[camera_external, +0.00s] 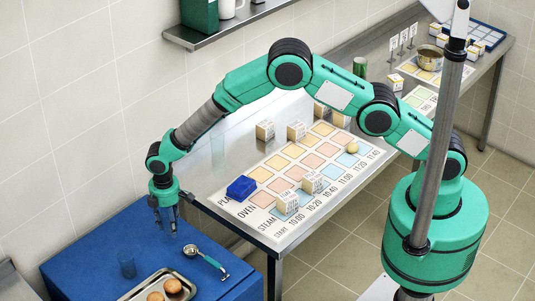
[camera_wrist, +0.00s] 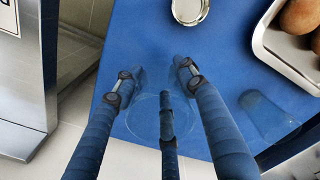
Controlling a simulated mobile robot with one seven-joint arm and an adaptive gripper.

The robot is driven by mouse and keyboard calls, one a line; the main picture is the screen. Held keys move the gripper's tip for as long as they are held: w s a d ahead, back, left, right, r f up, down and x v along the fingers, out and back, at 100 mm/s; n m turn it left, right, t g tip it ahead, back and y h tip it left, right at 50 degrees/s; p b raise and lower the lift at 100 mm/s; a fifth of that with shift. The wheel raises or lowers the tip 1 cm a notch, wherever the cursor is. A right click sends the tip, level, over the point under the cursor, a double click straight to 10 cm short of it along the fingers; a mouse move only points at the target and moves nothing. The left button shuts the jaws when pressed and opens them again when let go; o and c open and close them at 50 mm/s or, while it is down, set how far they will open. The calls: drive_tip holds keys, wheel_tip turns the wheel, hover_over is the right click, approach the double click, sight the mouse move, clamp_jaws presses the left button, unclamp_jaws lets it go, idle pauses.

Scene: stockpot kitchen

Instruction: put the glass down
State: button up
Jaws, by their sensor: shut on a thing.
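My gripper (camera_external: 164,206) is at the lower left, over the blue tabletop. In the wrist view its fingers (camera_wrist: 156,80) are closed around a clear glass (camera_wrist: 143,118), seen mostly as a faint round outline. The held glass shows faintly below the fingers in the external view (camera_external: 170,224). I cannot tell whether its base touches the blue surface. A second clear glass (camera_external: 127,264) stands on the blue tabletop to the left of the tray; in the wrist view it shows at the right (camera_wrist: 268,116).
The blue tabletop (camera_external: 85,262) also holds a metal tray (camera_external: 190,286) with brown round food and a ladle (camera_external: 192,250). A steel counter (camera_external: 222,172) with a coloured grid mat, several boxes and a blue block (camera_external: 241,188) stands to the right.

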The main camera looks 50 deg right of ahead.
sight(159, 239)
drive_tip(key=shift+w+a+f, duration=0.1)
drive_tip(key=shift+w+a, duration=0.65)
drive_tip(key=shift+w, duration=0.25)
drive_tip(key=shift+w+a+f, duration=0.1)
drive_tip(key=shift+w+a, duration=0.65)
drive_tip(key=shift+w, duration=0.2)
drive_tip(key=shift+f, duration=1.75)
drive_tip(key=shift+f, duration=0.2)
drive_tip(key=o, duration=1.3)
drive_tip(key=shift+r, duration=0.1)
drive_tip(key=shift+r, duration=6.1)
